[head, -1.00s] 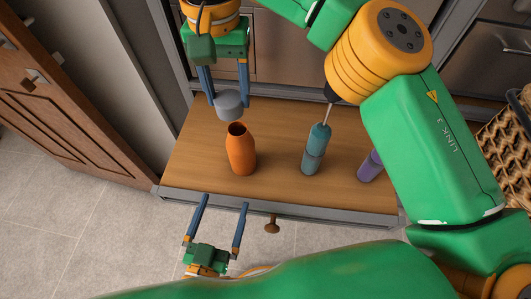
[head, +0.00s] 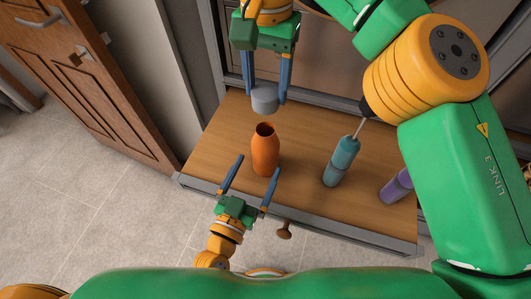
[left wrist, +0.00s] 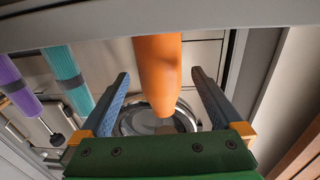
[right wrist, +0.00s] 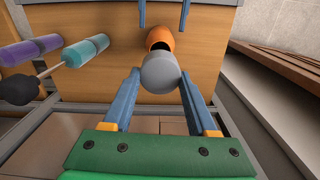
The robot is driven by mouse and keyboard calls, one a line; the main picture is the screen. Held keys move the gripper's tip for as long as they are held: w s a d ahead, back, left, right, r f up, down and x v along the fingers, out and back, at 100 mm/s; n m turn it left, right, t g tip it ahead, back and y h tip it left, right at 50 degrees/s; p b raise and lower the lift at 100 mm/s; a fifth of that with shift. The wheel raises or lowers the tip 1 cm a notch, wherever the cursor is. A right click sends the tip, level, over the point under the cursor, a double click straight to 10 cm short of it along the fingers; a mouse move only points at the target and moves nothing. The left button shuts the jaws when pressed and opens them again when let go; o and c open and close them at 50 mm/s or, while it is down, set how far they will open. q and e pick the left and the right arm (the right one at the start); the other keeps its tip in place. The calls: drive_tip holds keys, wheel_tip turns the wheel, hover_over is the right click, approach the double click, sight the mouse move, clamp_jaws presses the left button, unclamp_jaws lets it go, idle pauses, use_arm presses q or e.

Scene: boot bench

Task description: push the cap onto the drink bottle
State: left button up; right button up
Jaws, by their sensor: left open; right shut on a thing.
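An orange bottle (head: 265,152) with an open dark mouth stands upright on the wooden bench top. It also shows in the left wrist view (left wrist: 158,70), between the fingers, and in the right wrist view (right wrist: 160,40), partly hidden behind the cap. The grey cap (head: 264,99) is held by my right gripper (head: 265,97), above and slightly behind the bottle mouth, apart from it. The cap fills the finger gap in the right wrist view (right wrist: 160,72). My left gripper (head: 250,180) is open in front of the bottle, its fingers pointing toward it, one on each side, not visibly touching.
A knob (head: 284,230) sticks out at the front edge. A wooden door (head: 95,85) is at left.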

use_arm(q)
drive_tip(key=shift+x, duration=2.1)
clamp_jaws()
use_arm(e)
hover_over(266, 128)
drive_tip(key=shift+f, duration=2.5)
